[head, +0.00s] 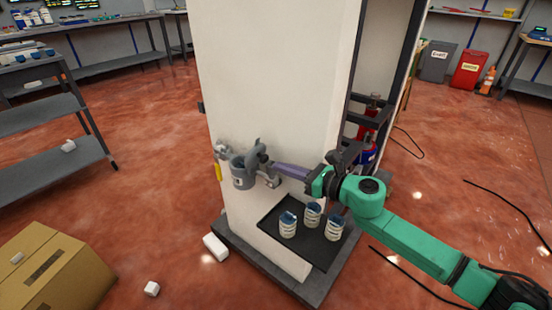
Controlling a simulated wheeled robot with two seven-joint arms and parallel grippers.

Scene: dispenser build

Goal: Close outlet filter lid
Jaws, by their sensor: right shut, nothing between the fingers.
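The grey outlet filter housing (241,174) is mounted low on the white dispenser column (275,90). A grey rounded piece, which looks like its lid (254,151), stands raised at the housing's upper right. The housing's mouth is too small to make out clearly. My right arm comes in from the lower right, and my right gripper (273,168) points left, its tips just right of the lid. The gripper is shut with nothing in it. I cannot tell whether the tips touch the lid. My left gripper is out of view.
A black tray (318,253) with several blue-topped white containers (313,215) lies below my right arm. A yellow-handled valve (218,170) sits left of the housing. A cardboard box (55,272) and small white blocks (151,289) lie on the floor at left.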

